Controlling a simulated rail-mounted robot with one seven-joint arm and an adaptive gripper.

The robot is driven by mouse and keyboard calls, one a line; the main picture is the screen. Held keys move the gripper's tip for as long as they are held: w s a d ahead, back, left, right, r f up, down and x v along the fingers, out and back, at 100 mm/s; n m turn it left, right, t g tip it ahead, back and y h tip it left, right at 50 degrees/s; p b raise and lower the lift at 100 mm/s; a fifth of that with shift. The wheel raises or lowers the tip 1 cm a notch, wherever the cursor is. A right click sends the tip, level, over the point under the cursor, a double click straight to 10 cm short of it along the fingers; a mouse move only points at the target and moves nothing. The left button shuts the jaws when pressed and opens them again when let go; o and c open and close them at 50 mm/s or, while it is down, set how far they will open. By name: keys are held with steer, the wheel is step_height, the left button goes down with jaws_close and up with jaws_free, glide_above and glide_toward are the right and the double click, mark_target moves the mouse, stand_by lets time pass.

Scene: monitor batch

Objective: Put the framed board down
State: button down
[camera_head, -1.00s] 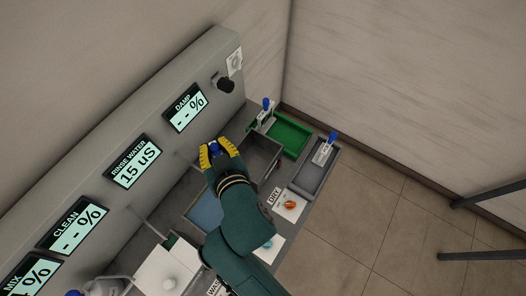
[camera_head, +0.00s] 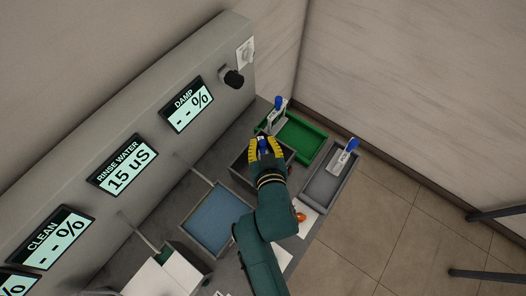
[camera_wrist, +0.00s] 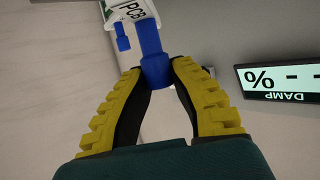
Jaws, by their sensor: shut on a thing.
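My gripper (camera_head: 266,146) is shut on the blue handle (camera_wrist: 155,70) of a framed board. In the wrist view the handle sits between the yellow-padded fingers. The framed board (camera_wrist: 131,10) shows at the top edge of that view as a white piece marked PCB with some green; most is cut off. In the head view my gripper is over the far side of an open grey bin (camera_head: 240,172), close to the green tray (camera_head: 312,140). The held board's lower part is hidden there by the gripper.
A white holder with a blue handle (camera_head: 278,103) stands at the green tray's left end. A similar one (camera_head: 343,158) is at the grey tray (camera_head: 322,190) on the right. A blue-floored basin (camera_head: 214,218) lies nearer. The display panel (camera_head: 130,160) rises left.

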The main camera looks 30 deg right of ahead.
mark_target(263, 152)
step_height(263, 152, down, 5)
steer(key=shift+r+b, duration=0.15)
steer(key=shift+b, duration=0.4)
steer(key=c, duration=1.1)
jaws_free()
steer(key=shift+f, duration=0.25)
steer(key=shift+o, duration=0.2)
